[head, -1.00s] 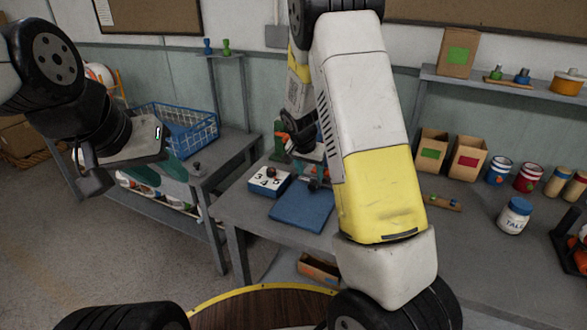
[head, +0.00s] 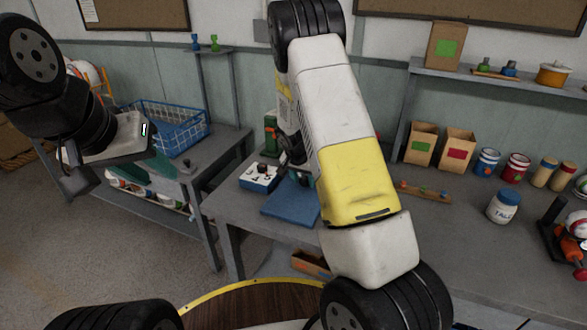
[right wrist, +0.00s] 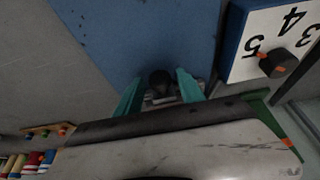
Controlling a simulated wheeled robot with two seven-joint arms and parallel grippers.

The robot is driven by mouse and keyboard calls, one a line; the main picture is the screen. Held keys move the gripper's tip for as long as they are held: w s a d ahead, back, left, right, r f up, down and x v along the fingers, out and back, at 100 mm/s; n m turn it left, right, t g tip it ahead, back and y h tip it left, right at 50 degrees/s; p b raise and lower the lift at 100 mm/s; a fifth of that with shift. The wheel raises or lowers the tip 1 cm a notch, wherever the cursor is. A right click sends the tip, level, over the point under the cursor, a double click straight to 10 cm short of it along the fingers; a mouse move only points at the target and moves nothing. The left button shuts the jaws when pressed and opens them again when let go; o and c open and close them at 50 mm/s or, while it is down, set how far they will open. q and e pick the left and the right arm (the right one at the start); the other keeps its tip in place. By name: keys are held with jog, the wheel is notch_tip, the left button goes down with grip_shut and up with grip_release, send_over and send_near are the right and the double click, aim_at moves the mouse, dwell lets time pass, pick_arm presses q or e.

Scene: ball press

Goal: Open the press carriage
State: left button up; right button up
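The press carriage cannot be made out clearly; a green upright part (head: 270,133), perhaps of the press, stands at the back of the table behind my right arm. My right gripper (right wrist: 160,88) points down at the table, and its teal fingers are spread. A dark round knob (right wrist: 160,79) lies between the fingertips, with small gaps seeming to show at its sides. In the head view my right arm largely hides this gripper. My left gripper (head: 150,170) hangs in the air at the left, its teal fingers apart, with nothing seen in it.
A blue mat (head: 290,205) lies at the table's front edge. A numbered box (head: 258,178) with a dark knob sits left of it and shows in the right wrist view (right wrist: 245,62). A blue basket (head: 180,135) stands on the left table. A talc jar (head: 503,208) stands right.

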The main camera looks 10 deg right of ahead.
grip_shut()
dwell(1.2)
